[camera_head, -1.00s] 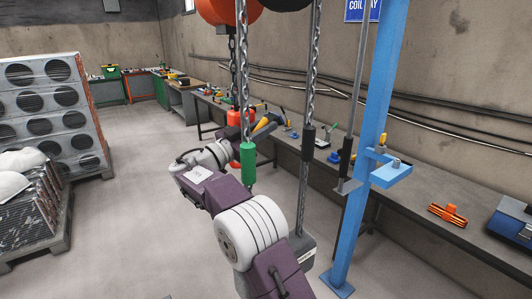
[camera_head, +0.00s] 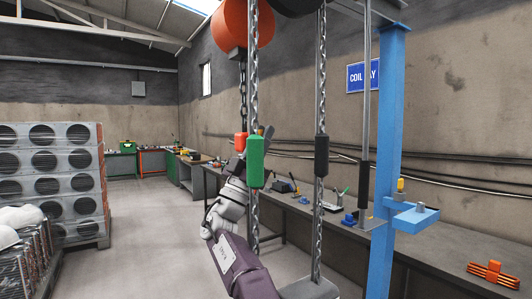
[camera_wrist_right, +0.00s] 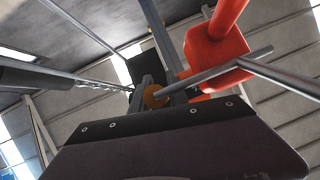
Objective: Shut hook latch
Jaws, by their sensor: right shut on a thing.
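The orange hook block (camera_head: 240,142) hangs on a chain below the orange hoist body, partly hidden behind the green chain handle. In the right wrist view the red-orange block (camera_wrist_right: 215,50) is at the upper right, with a grey bar crossing in front of it. My right gripper (camera_wrist_right: 158,92) has its dark fingers shut on a small amber-coloured piece (camera_wrist_right: 155,98) beside the block. This piece looks like the hook latch, but its shape is mostly hidden. In the head view the fingers (camera_head: 266,137) show only partly behind the green handle. My left gripper is not in view.
The green handle (camera_head: 255,161) and chains hang close in front of my right wrist. A black handle (camera_head: 321,155) hangs to its right. A blue post (camera_head: 384,170) with a bracket and a long workbench (camera_head: 440,255) stand on the right.

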